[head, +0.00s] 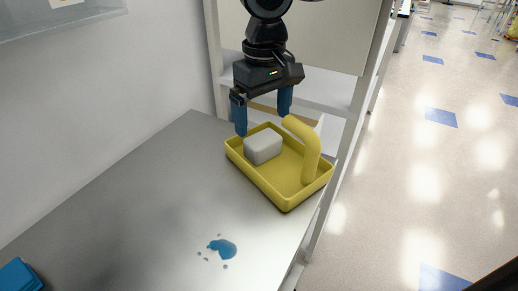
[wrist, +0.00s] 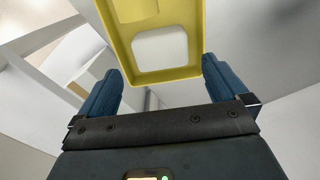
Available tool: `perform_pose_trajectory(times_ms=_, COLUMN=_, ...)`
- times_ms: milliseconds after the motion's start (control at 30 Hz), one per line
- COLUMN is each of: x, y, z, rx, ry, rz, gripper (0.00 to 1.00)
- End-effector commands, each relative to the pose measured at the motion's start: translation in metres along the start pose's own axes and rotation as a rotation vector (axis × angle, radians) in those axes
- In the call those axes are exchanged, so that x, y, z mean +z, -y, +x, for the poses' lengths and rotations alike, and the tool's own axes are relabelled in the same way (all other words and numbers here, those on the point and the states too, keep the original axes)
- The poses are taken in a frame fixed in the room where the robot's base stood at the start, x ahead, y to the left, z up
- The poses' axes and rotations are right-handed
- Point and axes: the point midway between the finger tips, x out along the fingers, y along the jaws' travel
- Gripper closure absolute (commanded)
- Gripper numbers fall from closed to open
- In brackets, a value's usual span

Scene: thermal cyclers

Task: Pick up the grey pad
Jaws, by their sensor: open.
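The grey pad (head: 263,147) is a pale rounded block. It lies in the back left part of a yellow tray (head: 258,181) on the metal bench. In the wrist view the pad (wrist: 160,50) shows inside the tray (wrist: 112,38), beyond the fingertips. My gripper (head: 262,122) is open, pointing down, with its blue fingers apart above the tray's back end. Nothing is between the fingers. In the wrist view the gripper (wrist: 160,80) has one finger to each side of the pad. The exact height over the pad is hard to tell.
A yellow upright handle (head: 308,152) with a bent top stands in the tray, right of the pad. A blue spill (head: 222,247) lies on the bench (head: 150,200). A blue object (head: 20,276) sits at the lower left. A white shelf frame (head: 345,125) stands behind.

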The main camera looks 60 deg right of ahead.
Motion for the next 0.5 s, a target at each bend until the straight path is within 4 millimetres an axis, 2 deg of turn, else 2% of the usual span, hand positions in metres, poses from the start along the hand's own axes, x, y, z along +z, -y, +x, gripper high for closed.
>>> perform_pose_trajectory(times_ms=500, x=0.002, y=0.002, z=0.061, rx=-0.001, ry=0.0, rz=-0.002, gripper=0.0)
